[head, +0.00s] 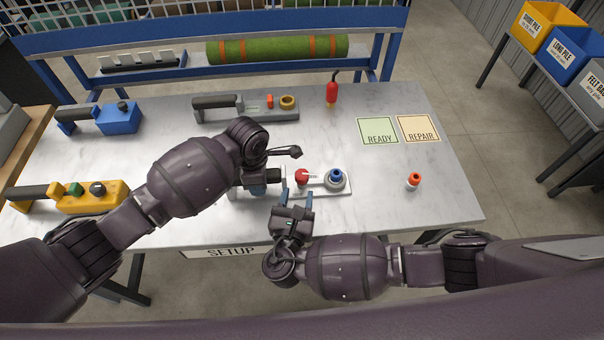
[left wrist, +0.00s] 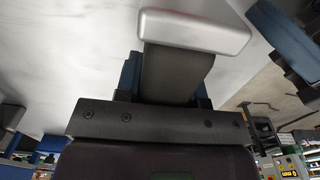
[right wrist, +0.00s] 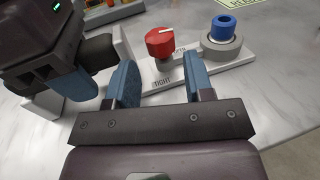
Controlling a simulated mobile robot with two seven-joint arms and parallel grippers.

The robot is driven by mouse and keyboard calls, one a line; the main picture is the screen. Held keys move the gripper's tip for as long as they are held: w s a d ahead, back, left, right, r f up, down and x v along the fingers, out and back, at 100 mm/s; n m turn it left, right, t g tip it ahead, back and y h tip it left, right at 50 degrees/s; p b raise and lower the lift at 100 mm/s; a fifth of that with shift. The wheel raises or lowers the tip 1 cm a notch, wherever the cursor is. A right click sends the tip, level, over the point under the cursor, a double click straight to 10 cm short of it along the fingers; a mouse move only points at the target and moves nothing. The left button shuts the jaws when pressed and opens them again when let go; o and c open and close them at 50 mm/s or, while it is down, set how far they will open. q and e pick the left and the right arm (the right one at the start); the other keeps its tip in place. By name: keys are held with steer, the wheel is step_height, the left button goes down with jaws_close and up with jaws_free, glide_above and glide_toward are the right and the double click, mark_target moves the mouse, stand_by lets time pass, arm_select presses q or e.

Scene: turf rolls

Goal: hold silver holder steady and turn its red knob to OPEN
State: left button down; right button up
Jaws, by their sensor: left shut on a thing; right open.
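The silver holder (head: 321,188) lies near the table's front edge, with a red knob (head: 302,175) and a blue-topped round part (head: 336,176). My left gripper (head: 259,187) is shut on the holder's dark handle (left wrist: 178,75), whose silver end block (left wrist: 195,28) shows in the left wrist view. My right gripper (head: 296,198) is open and empty, just in front of the knob. In the right wrist view the red knob (right wrist: 160,42) stands beyond the open fingers, apart from them. Its white mark points right.
A grey holder (head: 250,108), a blue one (head: 118,117) and a yellow one (head: 90,197) lie on the table. A red bottle-like tool (head: 331,93) and an orange-topped piece (head: 414,181) stand apart. READY (head: 378,131) and REPAIR (head: 418,128) mats are bare.

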mark_target(305, 181)
arm_select(q)
steer(key=shift+a+f, duration=0.1)
steer(key=shift+f, duration=0.05)
arm_select(e)
steer(key=x, duration=0.6)
steer(key=shift+w+d, duration=0.1)
steer(key=shift+w, duration=0.2)
steer(key=shift+c, duration=0.2)
steer(key=c, duration=0.6)
steer(key=shift+y, duration=0.3)
steer(key=n+y, duration=0.3)
steer(key=y, duration=0.2)
steer(key=shift+d+n+t, duration=0.1)
steer(key=shift+n+t, duration=0.2)
steer(key=shift+n+y, duration=1.1)
steer(key=shift+y, duration=0.9)
